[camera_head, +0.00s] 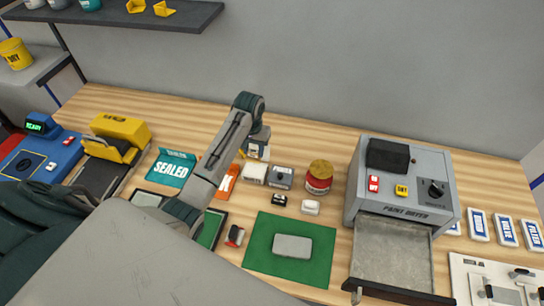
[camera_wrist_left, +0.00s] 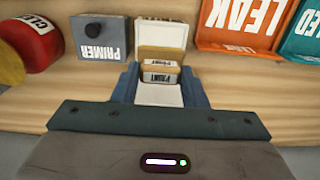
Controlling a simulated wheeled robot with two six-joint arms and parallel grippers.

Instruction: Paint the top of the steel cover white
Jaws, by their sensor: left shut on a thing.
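The steel cover (camera_head: 292,246) is a grey rounded plate lying flat on a green mat (camera_head: 260,258) in the head view. Its top looks plain grey. My left gripper (camera_head: 257,151) is at the back of the bench, well apart from the cover. It is shut on a small tan-edged block marked PAINT (camera_wrist_left: 160,76), seen between the fingers in the left wrist view. A white open box (camera_head: 254,173) is close to the held block; the wrist view shows it just beyond (camera_wrist_left: 162,33). Whether they touch is unclear. My right gripper is out of view.
Orange LEAK (camera_head: 228,181) and teal SEALED (camera_head: 172,168) trays are left.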

